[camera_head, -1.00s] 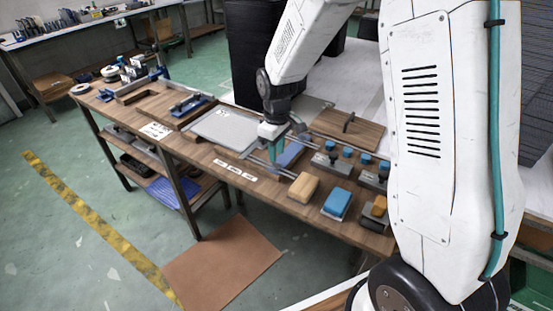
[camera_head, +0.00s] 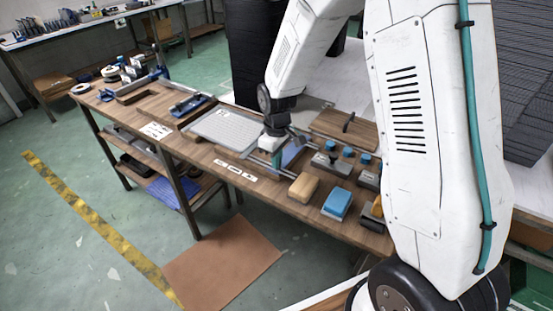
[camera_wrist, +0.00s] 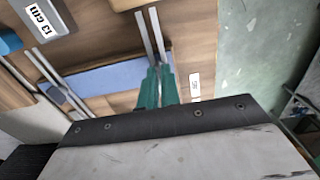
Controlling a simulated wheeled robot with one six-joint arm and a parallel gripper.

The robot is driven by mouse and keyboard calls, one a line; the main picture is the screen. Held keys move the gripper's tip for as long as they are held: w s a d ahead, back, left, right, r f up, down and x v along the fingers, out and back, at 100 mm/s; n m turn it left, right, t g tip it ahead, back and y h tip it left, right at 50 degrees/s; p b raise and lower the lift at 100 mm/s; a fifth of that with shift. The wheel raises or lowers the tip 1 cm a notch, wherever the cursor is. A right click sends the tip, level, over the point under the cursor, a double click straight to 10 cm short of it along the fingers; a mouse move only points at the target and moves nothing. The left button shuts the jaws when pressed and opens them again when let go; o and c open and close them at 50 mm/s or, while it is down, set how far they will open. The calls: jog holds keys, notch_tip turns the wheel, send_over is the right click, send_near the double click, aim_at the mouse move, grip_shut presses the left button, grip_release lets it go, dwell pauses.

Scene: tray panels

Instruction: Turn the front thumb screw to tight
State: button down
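My gripper (camera_head: 277,163) points down over the near part of a fixture with a blue plate (camera_head: 291,153) and metal rails. In the wrist view its two green fingers (camera_wrist: 160,76) stand close together over a pair of rails (camera_wrist: 151,35), just beside the right end of the blue plate (camera_wrist: 98,78). I cannot tell whether they close on anything. The front thumb screw cannot be made out; the fingers may hide it. A small blue-grey block (camera_wrist: 53,93) sits at the other pair of rails.
A grey panel (camera_head: 222,128) lies to the left. White labels (camera_head: 236,169) lie along the front edge.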

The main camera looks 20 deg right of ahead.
jog(key=shift+m, duration=0.3)
jog(key=m, duration=0.3)
jog(key=shift+m, duration=0.3)
jog(key=m, duration=0.4)
jog(key=shift+m, duration=0.3)
jog(key=m, duration=0.4)
jog(key=shift+m, duration=2.5)
jog(key=c, duration=1.6)
grip_release()
